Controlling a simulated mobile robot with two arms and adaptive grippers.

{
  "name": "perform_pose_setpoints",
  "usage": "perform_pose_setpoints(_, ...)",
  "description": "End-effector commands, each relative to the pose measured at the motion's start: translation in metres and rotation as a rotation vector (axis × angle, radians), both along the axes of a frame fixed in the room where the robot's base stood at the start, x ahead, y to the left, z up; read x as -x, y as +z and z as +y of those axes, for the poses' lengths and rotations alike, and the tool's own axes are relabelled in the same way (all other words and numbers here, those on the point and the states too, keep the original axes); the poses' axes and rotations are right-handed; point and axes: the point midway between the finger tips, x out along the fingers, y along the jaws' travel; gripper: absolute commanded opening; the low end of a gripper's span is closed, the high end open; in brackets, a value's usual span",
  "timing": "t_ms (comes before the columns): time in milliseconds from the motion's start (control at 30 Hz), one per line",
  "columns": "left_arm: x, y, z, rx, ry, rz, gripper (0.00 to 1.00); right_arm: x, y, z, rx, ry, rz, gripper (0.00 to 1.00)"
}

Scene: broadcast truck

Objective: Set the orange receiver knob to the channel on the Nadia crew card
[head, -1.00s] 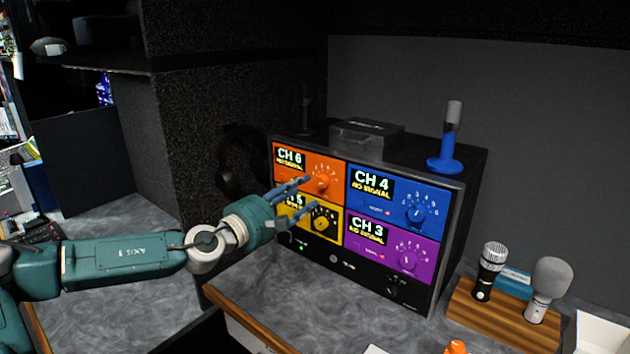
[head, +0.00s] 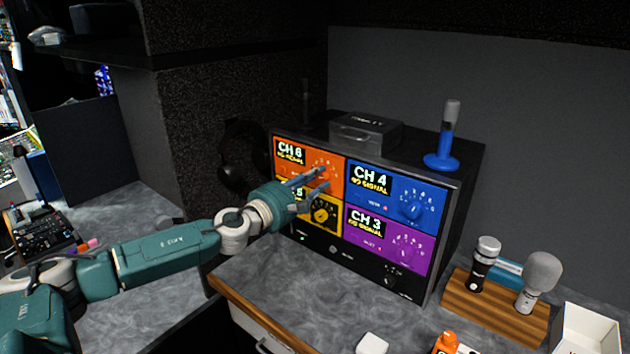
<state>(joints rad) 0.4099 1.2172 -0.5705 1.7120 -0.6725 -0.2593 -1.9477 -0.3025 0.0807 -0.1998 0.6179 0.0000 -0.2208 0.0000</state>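The receiver rack (head: 464,200) has four coloured panels. The orange panel (head: 281,171) is upper left; its softly rendered display reads CH 8 or CH 6, with NO SIGNAL below. The orange knob is mostly hidden behind my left gripper (head: 321,178). That gripper's two fingers are apart, one above the other, at the knob. I cannot tell whether they touch it. My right gripper is out of view. No Nadia crew card can be made out.
The yellow panel (head: 323,230) is partly covered by my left gripper. Blue (head: 425,190) and purple (head: 375,222) panels are beside it. Microphones stand on a wooden block (head: 500,312) at right. The grey counter (head: 300,300) in front is mostly clear.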

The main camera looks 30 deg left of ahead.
Motion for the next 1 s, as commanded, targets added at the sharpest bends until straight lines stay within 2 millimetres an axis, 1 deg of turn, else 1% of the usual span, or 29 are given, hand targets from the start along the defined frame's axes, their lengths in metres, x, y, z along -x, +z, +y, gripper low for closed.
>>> perform_pose_setpoints(33,0.0003,-0.0020,0.0003,0.000,0.000,0.004,0.05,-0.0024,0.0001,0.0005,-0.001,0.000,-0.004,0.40)
perform_pose_setpoints(67,0.0003,-0.0021,0.0003,0.000,0.000,0.004,0.00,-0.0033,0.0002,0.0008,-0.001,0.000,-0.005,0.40)
perform_pose_setpoints(300,0.0005,-0.0033,0.0004,0.012,0.001,0.007,0.00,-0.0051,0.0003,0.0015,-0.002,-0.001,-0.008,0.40)
perform_pose_setpoints(467,0.0006,-0.0043,0.0002,0.059,0.001,0.012,0.00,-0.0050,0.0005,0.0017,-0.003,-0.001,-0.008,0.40)
perform_pose_setpoints(667,0.0007,-0.0051,-0.0001,0.185,0.001,0.023,0.00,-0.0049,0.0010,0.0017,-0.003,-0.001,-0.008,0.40)
perform_pose_setpoints(1000,0.0009,-0.0069,-0.0014,0.500,0.000,0.050,0.00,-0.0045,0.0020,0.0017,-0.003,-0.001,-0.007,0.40)
